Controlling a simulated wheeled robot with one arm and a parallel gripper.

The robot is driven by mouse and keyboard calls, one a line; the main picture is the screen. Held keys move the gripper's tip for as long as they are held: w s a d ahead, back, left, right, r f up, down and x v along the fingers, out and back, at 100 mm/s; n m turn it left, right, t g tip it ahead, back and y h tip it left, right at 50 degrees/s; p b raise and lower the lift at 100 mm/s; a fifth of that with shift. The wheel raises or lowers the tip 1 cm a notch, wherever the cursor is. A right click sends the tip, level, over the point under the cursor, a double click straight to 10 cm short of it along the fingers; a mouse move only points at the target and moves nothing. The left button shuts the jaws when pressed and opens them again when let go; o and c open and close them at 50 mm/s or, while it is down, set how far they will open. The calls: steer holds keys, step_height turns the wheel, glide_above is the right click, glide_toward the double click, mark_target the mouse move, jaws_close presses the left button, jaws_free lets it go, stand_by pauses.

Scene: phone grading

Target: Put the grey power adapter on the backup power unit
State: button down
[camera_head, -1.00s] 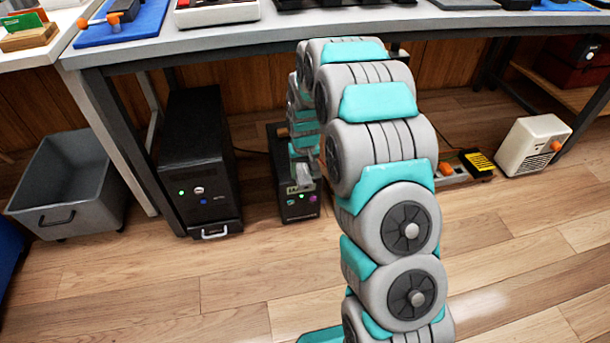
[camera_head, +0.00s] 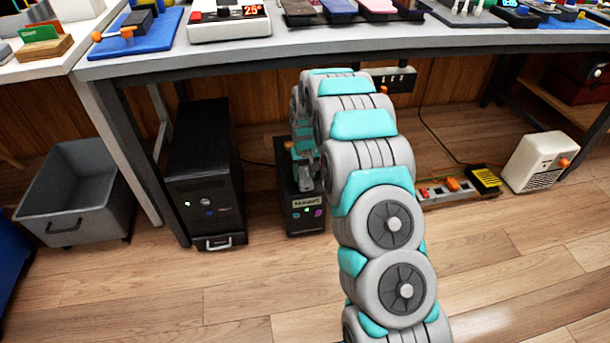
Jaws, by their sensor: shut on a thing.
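My gripper (camera_head: 304,181) is low under the bench, right over the top of a small black unit (camera_head: 306,220) with a pale label and a green light, which looks like the backup power unit. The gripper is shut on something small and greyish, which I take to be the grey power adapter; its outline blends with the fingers. My arm hides part of the unit's top and right side. I cannot tell whether the held thing touches the unit.
A larger black tower (camera_head: 204,170) stands left of the unit, and a grey wheeled bin (camera_head: 76,190) further left. A power strip (camera_head: 442,192) with orange and yellow pieces and a cream heater-like box (camera_head: 537,161) are to the right. The bench (camera_head: 350,48) is overhead; the floor in front is clear.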

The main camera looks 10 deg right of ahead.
steer(key=shift+f, duration=0.55)
stand_by(0.6)
steer(key=shift+c, duration=0.6)
jaws_free()
